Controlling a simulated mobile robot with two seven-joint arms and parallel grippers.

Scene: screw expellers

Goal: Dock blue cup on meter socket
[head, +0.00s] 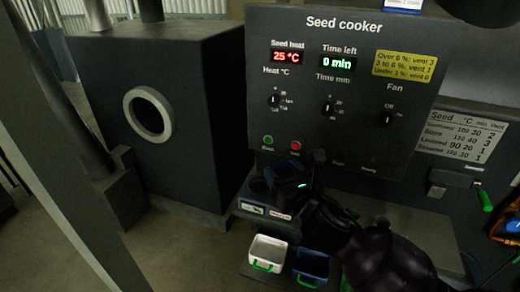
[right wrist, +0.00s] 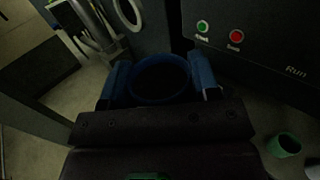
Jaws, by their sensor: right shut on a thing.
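My right gripper (head: 289,172) reaches in from the lower right in the head view, in front of the seed cooker panel. It is shut on the blue cup (right wrist: 160,98), whose round open rim shows between the two blue fingers in the right wrist view. In the head view the cup is small, dark and partly covered by the gripper. A dark round fitting (head: 258,186) sits just left of the gripper on a small ledge; I cannot tell if it is the meter socket. Whether the cup touches the ledge is unclear. My left gripper is not in view.
The seed cooker panel (head: 350,55) with knobs and displays stands close behind the gripper. Below the labelled ledge (head: 250,209) are a white bin (head: 267,252) and a blue bin (head: 311,264). A green ring-shaped thing (right wrist: 284,145) shows at the wrist view's lower right.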

